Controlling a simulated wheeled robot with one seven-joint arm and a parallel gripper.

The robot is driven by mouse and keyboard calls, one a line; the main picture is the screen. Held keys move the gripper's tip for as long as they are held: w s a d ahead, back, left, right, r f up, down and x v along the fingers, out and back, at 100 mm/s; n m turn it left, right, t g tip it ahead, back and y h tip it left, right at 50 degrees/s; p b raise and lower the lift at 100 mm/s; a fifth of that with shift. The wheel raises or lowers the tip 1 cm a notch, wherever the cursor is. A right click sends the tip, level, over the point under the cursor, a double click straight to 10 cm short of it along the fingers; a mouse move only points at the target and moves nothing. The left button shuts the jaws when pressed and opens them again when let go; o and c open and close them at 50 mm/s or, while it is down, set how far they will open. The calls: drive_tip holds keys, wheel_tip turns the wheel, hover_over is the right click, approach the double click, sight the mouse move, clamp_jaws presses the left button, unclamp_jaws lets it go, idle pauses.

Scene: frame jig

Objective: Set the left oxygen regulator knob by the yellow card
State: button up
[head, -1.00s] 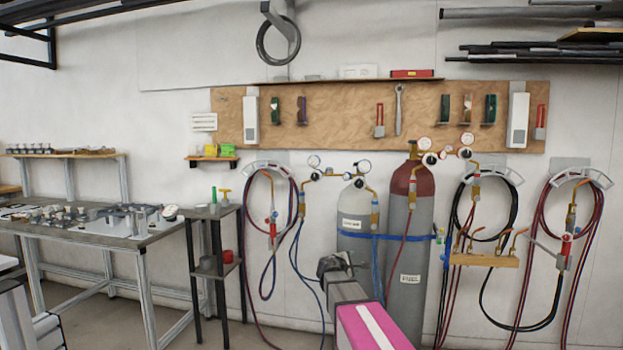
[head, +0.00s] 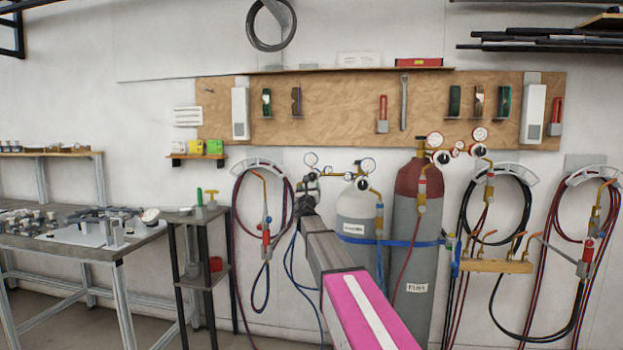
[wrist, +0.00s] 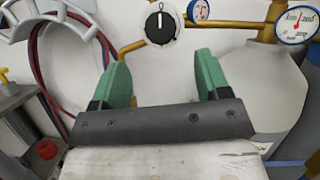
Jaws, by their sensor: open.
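In the wrist view a round black knob (wrist: 160,27) sits on a white dial, its white mark pointing about straight up. My gripper (wrist: 160,65) has two green fingers spread apart with nothing between them. The knob lies ahead of the gap, apart from both fingers. In the head view my gripper (head: 307,185) is in front of the left regulator and hides the knob. A blue-rimmed gauge (wrist: 298,25) and a smaller gauge (wrist: 199,10) are right of the knob. A small yellow item (head: 196,147) stands on the wall shelf; I cannot tell whether it is the card.
The grey cylinder (head: 355,215) and the red-topped cylinder (head: 416,250) stand right of my arm, strapped in blue. Looped hoses (head: 236,205) hang to the left. A narrow stand (head: 207,275) and a workbench (head: 75,245) are further left.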

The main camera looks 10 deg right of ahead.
sight(312, 178)
drive_tip(key=x, duration=0.9)
drive_tip(key=shift+w+d+r, duration=0.1)
drive_tip(key=shift+w, duration=0.2)
drive_tip(key=c, duration=0.9)
